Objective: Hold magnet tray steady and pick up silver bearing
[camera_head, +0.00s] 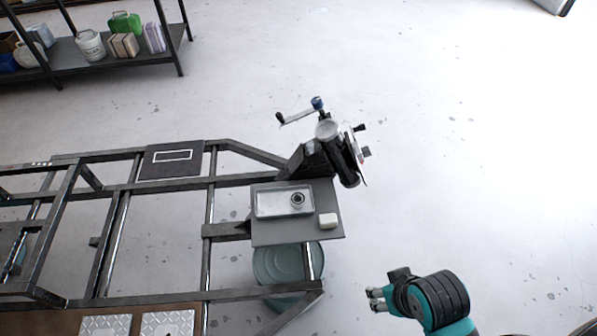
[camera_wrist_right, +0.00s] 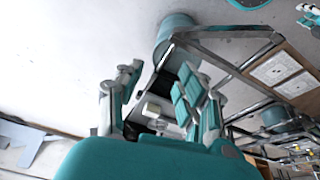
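The magnet tray (camera_head: 270,206) is a shallow silver rectangle lying on a grey plate (camera_head: 285,233) at the corner of the metal frame. The silver bearing (camera_head: 297,198), a small ring with a dark centre, sits in the tray's right part. My right gripper (camera_head: 373,299) is apart from the tray, below and to its right in the head view. In the wrist view its fingers (camera_wrist_right: 158,98) are spread with nothing gripped between them. My left gripper is not in the head view; teal and white parts at the wrist view's top right may be it, too small to read.
A white block (camera_head: 328,220) sits on the plate's right edge. A crank-handled device (camera_head: 328,130) stands behind the plate. A teal bucket (camera_head: 275,262) is below it. Frame bars (camera_head: 210,230) run to the left. Open floor lies to the right.

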